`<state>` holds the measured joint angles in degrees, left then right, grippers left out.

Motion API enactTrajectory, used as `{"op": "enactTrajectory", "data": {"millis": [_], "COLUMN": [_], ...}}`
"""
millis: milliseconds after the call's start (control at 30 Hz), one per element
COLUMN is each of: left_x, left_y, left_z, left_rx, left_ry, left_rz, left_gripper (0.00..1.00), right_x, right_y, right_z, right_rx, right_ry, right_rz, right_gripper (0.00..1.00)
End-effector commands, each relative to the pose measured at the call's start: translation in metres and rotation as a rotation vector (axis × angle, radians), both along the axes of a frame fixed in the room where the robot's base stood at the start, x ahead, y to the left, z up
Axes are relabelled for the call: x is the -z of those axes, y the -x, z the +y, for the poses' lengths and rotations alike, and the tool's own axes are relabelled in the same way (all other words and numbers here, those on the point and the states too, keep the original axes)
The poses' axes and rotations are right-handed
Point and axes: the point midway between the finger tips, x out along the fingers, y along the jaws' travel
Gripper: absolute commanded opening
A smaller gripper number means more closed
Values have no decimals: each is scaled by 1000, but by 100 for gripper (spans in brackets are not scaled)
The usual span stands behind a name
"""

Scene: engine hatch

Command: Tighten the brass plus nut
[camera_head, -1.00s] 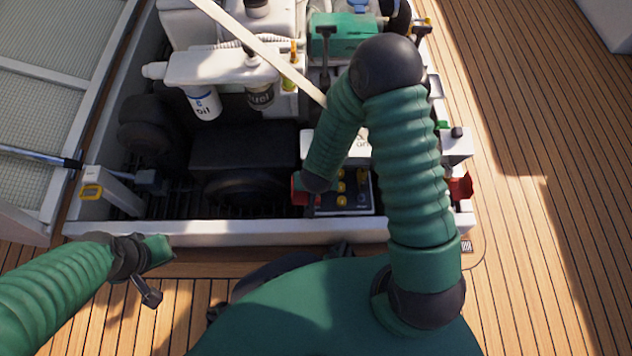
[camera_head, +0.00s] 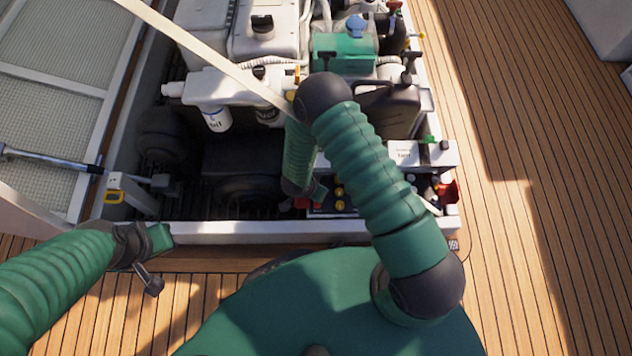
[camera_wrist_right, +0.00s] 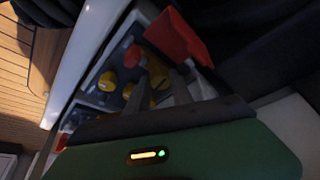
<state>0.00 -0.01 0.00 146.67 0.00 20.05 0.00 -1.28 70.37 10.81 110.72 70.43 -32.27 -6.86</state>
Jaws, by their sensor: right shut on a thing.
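The battery top shows in the right wrist view with several yellow brass-coloured parts (camera_wrist_right: 107,82) and a raised red cover (camera_wrist_right: 178,37). My right gripper (camera_wrist_right: 160,88) is down among them, its two dark fingers beside the red cover. It is shut on what looks like the brass plus nut, mostly hidden between the fingers. In the head view my right gripper (camera_head: 318,194) is at the battery box (camera_head: 330,212), near a red part (camera_head: 301,203). My left gripper (camera_head: 150,282) hangs over the deck, away from the battery; its fingers are too small to judge.
The white hatch rim (camera_head: 230,228) runs in front of the battery. A white filter housing (camera_head: 225,95), a green engine part (camera_head: 345,52) and a black canister (camera_head: 390,105) stand behind. A pale strap (camera_head: 215,55) crosses above. Wooden deck (camera_head: 540,200) is clear at right.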

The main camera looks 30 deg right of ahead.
Motion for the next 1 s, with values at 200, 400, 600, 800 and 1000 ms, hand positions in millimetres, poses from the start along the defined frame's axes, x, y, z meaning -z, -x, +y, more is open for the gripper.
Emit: {"op": "enactTrajectory", "data": {"millis": [200,400,600,800,1000], "left_x": [-27,-35,-36,-36,-36], "left_y": [0,0,0,0,0], "left_z": [0,0,0,0,0], "left_rx": [0,0,0,0,0], "left_ry": [0,0,0,0,0], "left_rz": [0,0,0,0,0], "left_gripper": [0,0,0,0,0], "right_x": [-4,-2,0,0,0], "right_y": [-1,-1,-2,-2,-2], "right_z": [1,1,1,1,2], "right_rx": [126,193,215,217,216], "right_ry": [-2,-1,-2,-1,-2], "right_rz": [1,1,1,1,0], "right_gripper": [0,0,0,0,37]}}
